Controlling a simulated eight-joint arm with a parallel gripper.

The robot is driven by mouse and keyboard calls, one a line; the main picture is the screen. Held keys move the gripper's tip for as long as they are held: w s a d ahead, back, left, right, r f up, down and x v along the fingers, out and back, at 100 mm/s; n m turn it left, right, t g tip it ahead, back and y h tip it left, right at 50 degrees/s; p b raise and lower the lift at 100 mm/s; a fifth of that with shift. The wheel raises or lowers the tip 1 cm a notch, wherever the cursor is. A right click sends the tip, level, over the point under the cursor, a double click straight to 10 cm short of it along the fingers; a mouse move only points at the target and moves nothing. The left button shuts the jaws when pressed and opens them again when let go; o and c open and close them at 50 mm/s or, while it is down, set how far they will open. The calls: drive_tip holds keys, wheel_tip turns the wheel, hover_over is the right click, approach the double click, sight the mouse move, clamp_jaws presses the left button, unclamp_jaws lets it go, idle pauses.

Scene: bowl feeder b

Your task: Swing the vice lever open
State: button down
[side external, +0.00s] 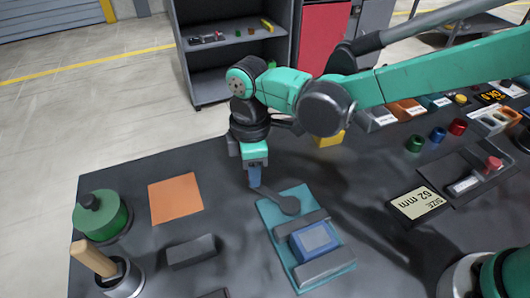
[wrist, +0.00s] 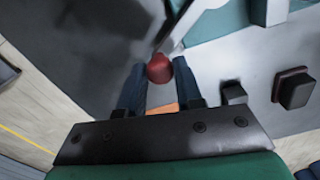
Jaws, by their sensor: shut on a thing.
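The vice (side external: 275,236) has a teal base and grey jaws, with a blue block (side external: 315,240) between them. Its grey lever (side external: 270,195) runs from a round pivot at the vice's far end towards the upper left, to my gripper (side external: 255,180). In the wrist view the lever ends in a red knob (wrist: 160,69). The knob sits between the two dark blue fingers of my gripper (wrist: 159,76), which are shut on it. In the side view my fingers hide the knob. Part of the teal vice base (wrist: 220,20) shows at the top of the wrist view.
An orange mat (side external: 176,196) and a dark grey block (side external: 191,251) lie left of the vice. A green round container (side external: 101,217) and a wooden-handled tool (side external: 93,259) stand at the left edge.

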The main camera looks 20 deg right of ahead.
drive_tip(key=n, duration=0.1)
drive_tip(key=s+a+n, duration=0.1)
drive_tip(key=shift+s+a+n, duration=0.15)
drive_tip(key=shift+a+n, duration=0.1)
drive_tip(key=shift+n, duration=0.15)
drive_tip(key=n, duration=0.1)
drive_tip(key=s+a+n, duration=0.1)
drive_tip(key=shift+s+n, duration=0.2)
drive_tip(key=shift+n, duration=0.2)
drive_tip(key=n, duration=0.1)
drive_tip(key=s+n, duration=0.1)
drive_tip(key=shift+s+a+n, duration=0.3)
drive_tip(key=shift+a, duration=0.05)
drive_tip(key=shift+s+a+n, duration=0.15)
drive_tip(key=shift+s+n, duration=0.9)
drive_tip(key=shift+n, duration=0.65)
drive_tip(key=c, duration=0.6)
unclamp_jaws()
drive_tip(key=shift+o, duration=0.2)
drive_tip(key=shift+r, duration=2.8)
